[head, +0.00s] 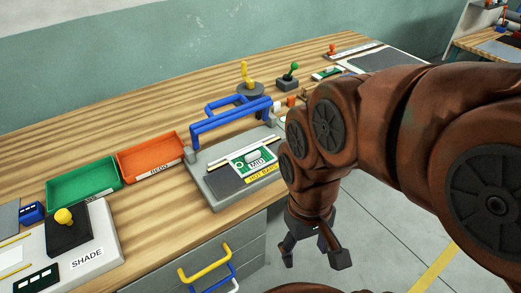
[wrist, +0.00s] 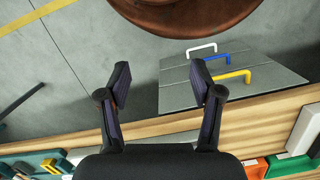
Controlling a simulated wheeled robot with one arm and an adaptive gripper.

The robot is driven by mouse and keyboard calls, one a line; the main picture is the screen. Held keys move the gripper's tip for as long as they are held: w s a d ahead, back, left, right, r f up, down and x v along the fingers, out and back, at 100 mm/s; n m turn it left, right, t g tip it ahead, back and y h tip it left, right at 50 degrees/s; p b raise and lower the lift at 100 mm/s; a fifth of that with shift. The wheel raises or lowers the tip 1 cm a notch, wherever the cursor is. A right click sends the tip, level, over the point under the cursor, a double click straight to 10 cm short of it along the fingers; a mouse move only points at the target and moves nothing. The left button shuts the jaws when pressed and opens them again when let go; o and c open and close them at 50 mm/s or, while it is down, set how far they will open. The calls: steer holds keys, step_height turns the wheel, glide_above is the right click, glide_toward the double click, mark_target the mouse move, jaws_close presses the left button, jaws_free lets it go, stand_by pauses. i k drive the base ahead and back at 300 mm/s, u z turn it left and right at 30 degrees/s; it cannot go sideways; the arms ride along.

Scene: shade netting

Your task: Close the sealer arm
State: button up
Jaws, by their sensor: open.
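The sealer is on the bench in the head view, with a grey base (head: 212,188) and a label reading "HOT BARS". Its blue sealer arm (head: 232,117) is raised above the back of the base, with a gap below it. My gripper (head: 315,258) hangs in front of the bench, right of and lower than the sealer, apart from it. In the wrist view, my gripper (wrist: 162,82) has its two fingers spread with nothing between them. The sealer is not clearly visible there; my gripper's body covers part of the bench.
A red-orange tray (head: 152,157) and a green tray (head: 84,187) stand left of the sealer. A white panel marked SHADE (head: 100,235) is farther left. A green-knobbed lever (head: 288,77) stands behind. Drawer handles (head: 205,263) stick out below the bench edge. Open floor lies in front.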

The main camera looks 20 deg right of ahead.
mark_target(265, 103)
steer(key=k, duration=0.5)
steer(key=u, duration=0.65)
steer(key=i, duration=0.85)
steer(key=u, duration=0.45)
